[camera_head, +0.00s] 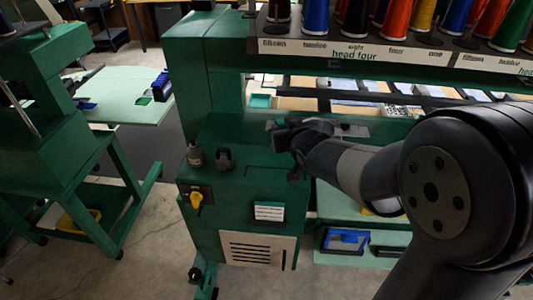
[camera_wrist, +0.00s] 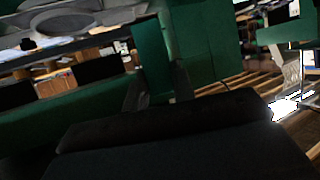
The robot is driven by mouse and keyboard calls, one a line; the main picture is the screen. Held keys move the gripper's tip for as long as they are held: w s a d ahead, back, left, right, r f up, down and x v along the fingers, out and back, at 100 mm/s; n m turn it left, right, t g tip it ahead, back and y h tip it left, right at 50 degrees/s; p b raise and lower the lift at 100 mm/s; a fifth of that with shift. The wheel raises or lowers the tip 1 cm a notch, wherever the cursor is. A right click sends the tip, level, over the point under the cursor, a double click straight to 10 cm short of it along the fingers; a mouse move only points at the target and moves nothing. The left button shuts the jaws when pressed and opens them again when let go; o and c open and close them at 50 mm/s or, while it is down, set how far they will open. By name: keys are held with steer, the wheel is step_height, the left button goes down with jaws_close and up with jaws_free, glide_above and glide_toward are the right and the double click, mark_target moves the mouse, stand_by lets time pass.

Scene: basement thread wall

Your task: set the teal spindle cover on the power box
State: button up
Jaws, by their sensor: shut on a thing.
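My gripper (camera_head: 281,128) reaches in from the right over the top of the green power box (camera_head: 225,215), which has a yellow switch on its front. In the wrist view, the two dark fingers of my gripper (camera_wrist: 158,88) are shut on a flat teal-green piece, seemingly the spindle cover (camera_wrist: 151,55), which stands up between them. A small teal patch shows just above my gripper in the head view; I cannot tell if it is the cover. The cover appears held above the box, but contact is hard to judge.
A dark grey bottle-like item (camera_head: 195,157) and a black clip-like item (camera_head: 224,160) stand on the box's left front. Thread cones (camera_head: 355,18) line a rack behind. A pale green table (camera_head: 122,108) stands to the left. A blue-framed bin (camera_head: 345,240) sits low right.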

steer(key=shift+f, duration=3.3)
steer(key=shift+f, duration=0.2)
steer(key=o, duration=1)
steer(key=shift+r, duration=0.1)
steer(key=shift+c, duration=0.2)
steer(key=shift+r, duration=0.2)
steer(key=v, duration=1.2)
steer(key=shift+f, duration=0.1)
